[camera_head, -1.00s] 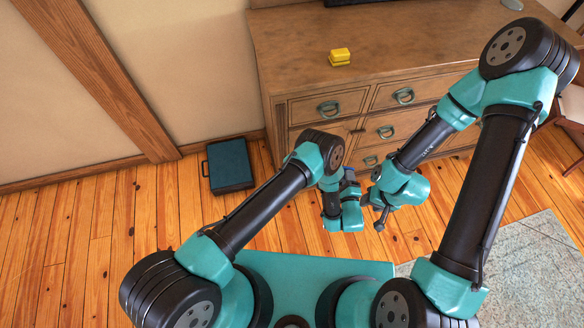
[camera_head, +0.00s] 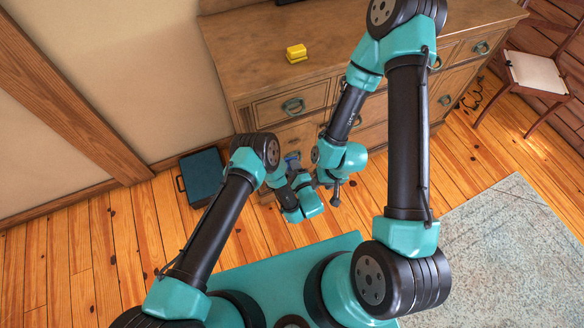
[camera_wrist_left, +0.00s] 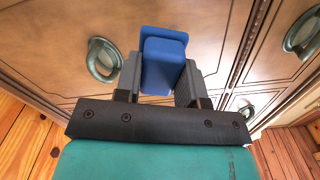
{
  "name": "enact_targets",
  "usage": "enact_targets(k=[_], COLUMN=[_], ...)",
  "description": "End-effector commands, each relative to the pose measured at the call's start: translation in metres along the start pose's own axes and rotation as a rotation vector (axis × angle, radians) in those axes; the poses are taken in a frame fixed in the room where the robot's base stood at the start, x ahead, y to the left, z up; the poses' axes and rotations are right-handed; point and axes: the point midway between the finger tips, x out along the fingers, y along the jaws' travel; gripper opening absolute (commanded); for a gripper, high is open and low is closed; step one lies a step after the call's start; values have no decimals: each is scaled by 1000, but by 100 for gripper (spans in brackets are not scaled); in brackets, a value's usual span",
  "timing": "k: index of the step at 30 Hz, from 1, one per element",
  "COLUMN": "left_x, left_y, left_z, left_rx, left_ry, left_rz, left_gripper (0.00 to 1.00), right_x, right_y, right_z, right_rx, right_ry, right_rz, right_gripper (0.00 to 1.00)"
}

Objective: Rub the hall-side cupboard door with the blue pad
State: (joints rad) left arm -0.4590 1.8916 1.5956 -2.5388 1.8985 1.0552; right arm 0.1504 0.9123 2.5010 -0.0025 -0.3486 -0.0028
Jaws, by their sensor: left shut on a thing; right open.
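My left gripper (camera_head: 292,168) is shut on the blue pad (camera_wrist_left: 163,62), which sticks out past the fingers in the left wrist view. The pad also shows as a small blue patch in the head view (camera_head: 292,157). It is in front of the wooden cupboard front; I cannot tell whether it touches. A cupboard door (camera_wrist_left: 45,40) with a ring handle (camera_wrist_left: 103,60) lies to its left in the wrist view. Which door is hall-side is not clear. My right gripper (camera_head: 332,192) is open and empty, just right of and below the left one.
A yellow block (camera_head: 296,53) sits on the cupboard top (camera_head: 240,45). A dark blue case (camera_head: 202,174) lies on the floor at the left by the wall. A chair (camera_head: 535,75) stands at the right. A pale rug (camera_head: 490,240) covers the floor at the lower right.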

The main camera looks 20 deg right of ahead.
Motion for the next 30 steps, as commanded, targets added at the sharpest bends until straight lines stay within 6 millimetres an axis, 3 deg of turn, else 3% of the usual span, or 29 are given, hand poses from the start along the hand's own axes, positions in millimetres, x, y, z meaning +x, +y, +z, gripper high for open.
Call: enact_targets(k=[8,24,30], left_x=[6,51,59], left_y=[0,0,0], left_z=[0,0,0], left_rx=[-2,-2,-1], left_ry=[-1,-2,0], left_rz=[0,0,0], left_gripper=[18,18,18], right_x=[0,0,0], right_y=[0,0,0], right_z=[0,0,0], right_rx=[0,0,0], right_ry=[0,0,0], right_rz=[0,0,0], right_gripper=[43,43,43])
